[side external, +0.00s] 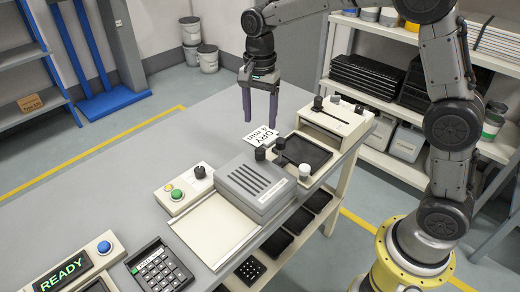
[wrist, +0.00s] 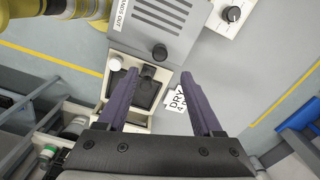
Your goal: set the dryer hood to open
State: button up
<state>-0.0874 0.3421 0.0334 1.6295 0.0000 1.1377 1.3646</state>
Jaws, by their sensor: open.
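The dryer hood (side external: 250,188) is a grey box with dark vent slots and a pale label on its side. It sits at the right end of a cream bed (side external: 208,232), whose left part is bare. A black knob (side external: 260,154) stands at the hood's far edge. In the wrist view the hood (wrist: 165,22) is at the top, with its knob (wrist: 160,52) below it. My gripper (side external: 260,119) is open and empty, fingers pointing down, above the table beyond the hood. In the wrist view my gripper's fingers (wrist: 160,77) point toward the hood, apart from it.
A "DRY 4 min" card (side external: 262,137) lies below my gripper. A cream unit with levers (side external: 335,118) and a dark pad (side external: 302,152) stand to the right. A control box (side external: 184,190) with buttons and a black dial is left of the hood. The table's far left is clear.

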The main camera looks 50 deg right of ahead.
aim_at(260, 150)
notch_tip(260, 150, down, 11)
jog(key=shift+f, duration=0.1)
dwell(0.3)
grip_shut()
dwell(1.4)
